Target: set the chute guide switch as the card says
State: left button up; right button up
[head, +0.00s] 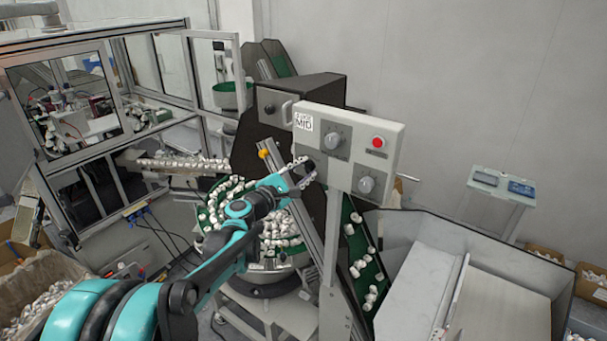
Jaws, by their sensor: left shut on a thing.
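A grey control panel (352,118) stands on a post. A white card (304,121) at its upper left reads "MID" in large letters; the smaller line above is too small to read surely. The panel has an upper dial (332,140), a lower dial (366,185) and a red button (378,141). I cannot read the dial markings or tell which dial is the chute guide switch. My left gripper (303,172) is at the panel's lower left edge, left of both dials. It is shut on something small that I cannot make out. My right gripper is not in view.
A round bowl feeder (282,262) full of white caps lies below my left arm. A green conveyor (362,262) with caps runs behind the post. A large grey bin (505,305) stands at right.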

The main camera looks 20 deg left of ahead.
pick_arm(q)
jog(key=shift+m+b, duration=1.15)
jog(key=shift+m, duration=1.45)
jog(key=o, duration=1.1)
jog(key=shift+o, duration=0.2)
jog(key=v, duration=1.2)
